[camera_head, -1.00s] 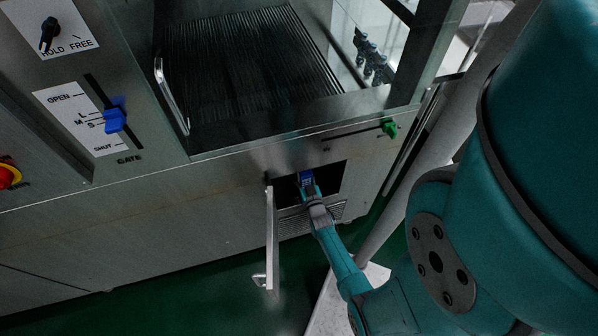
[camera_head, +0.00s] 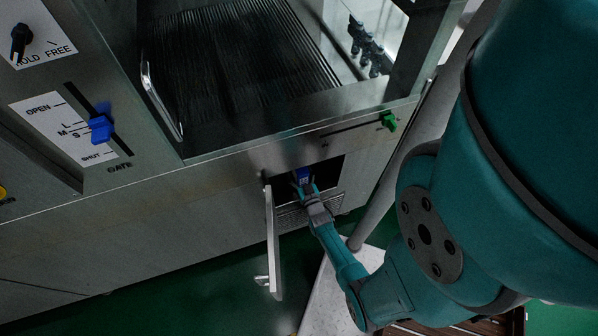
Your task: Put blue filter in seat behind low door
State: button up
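The blue filter (camera_head: 302,175) shows as a small blue block at the mouth of the low opening (camera_head: 327,174) in the washer's front. My gripper (camera_head: 307,189) is at its near side and appears shut on it, reaching into the opening from the front. The low door (camera_head: 272,238) stands open, swung out to the left of the opening, with its handle (camera_head: 262,280) near its lower end. The seat inside is hidden in the dark behind the filter and gripper.
A slotted vent (camera_head: 290,212) lies just below the opening. A green knob (camera_head: 389,121) sits on a slot at the upper right. A blue gate lever (camera_head: 101,128) is on the left panel. The open door stands close left of my arm.

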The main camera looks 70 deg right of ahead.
jog(key=shift+r, duration=0.15)
jog(key=v, duration=1.2)
jog(key=a+r+n+t+y, duration=0.25)
jog(key=a+r, duration=0.25)
jog(key=a, duration=0.6)
jog(key=s+a+r+n+y, duration=0.2)
jog(key=a+r, duration=0.3)
jog(key=r, duration=0.5)
jog(key=s+a+r+n+y, duration=0.3)
jog(key=s+a+r+y, duration=0.1)
jog(key=r, duration=0.6)
jog(key=s+a+r+n+y, duration=0.2)
jog(key=s+a+r+y, duration=0.1)
jog(key=a+r+y, duration=0.2)
notch_tip(320, 180, up, 5)
jog(key=a, duration=0.2)
jog(key=shift+s+a, duration=0.15)
jog(key=shift+a, duration=0.1)
jog(key=shift+f+t, duration=0.1)
jog(key=shift+t, duration=0.15)
